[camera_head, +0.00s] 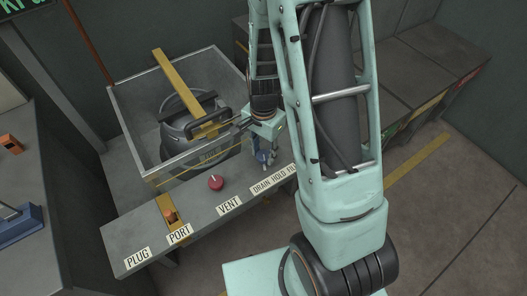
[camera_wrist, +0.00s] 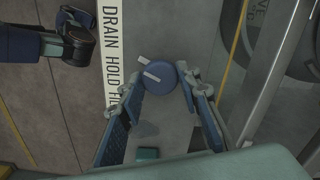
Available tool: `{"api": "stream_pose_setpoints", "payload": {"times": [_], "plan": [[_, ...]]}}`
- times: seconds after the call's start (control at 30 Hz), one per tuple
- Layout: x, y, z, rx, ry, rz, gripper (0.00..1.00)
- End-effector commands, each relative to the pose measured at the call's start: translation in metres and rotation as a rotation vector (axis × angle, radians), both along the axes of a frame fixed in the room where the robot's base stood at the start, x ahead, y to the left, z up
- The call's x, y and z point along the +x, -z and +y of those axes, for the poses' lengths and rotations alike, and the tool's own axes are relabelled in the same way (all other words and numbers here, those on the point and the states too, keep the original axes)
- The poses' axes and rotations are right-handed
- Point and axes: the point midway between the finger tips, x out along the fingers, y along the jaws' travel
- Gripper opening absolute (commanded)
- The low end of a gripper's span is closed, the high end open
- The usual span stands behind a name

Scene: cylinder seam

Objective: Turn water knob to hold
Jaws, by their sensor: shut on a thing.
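The water knob (camera_wrist: 157,78) is a round blue dial with a white bar on top, in the wrist view. A pale tab lies at its upper left. The label strip (camera_wrist: 113,50) reading DRAIN, HOLD and a partly covered FILL runs along its left. The white bar slants toward the upper left and lower right. My gripper (camera_wrist: 163,80) has a finger on each side of the knob and is shut on it. In the head view my gripper (camera_head: 264,156) is down at the bench by the DRAIN HOLD label (camera_head: 272,180); it hides the knob there.
An open-topped clear-walled tank (camera_head: 128,117) with a dark cylinder and yellow bar stands behind the bench. A red knob (camera_head: 216,183) is by the VENT label, and an orange fitting (camera_head: 170,215) by PORT. A grey counter (camera_head: 28,170) is at the left.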

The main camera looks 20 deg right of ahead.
Motion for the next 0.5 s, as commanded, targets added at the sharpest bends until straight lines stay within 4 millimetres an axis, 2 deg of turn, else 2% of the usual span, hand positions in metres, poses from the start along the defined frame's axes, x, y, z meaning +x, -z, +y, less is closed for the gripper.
{"api": "stream_pose_setpoints", "payload": {"times": [0.5], "plan": [[0.0006,0.0,-0.0001,0.0,-0.347,-0.001,0.07]]}}
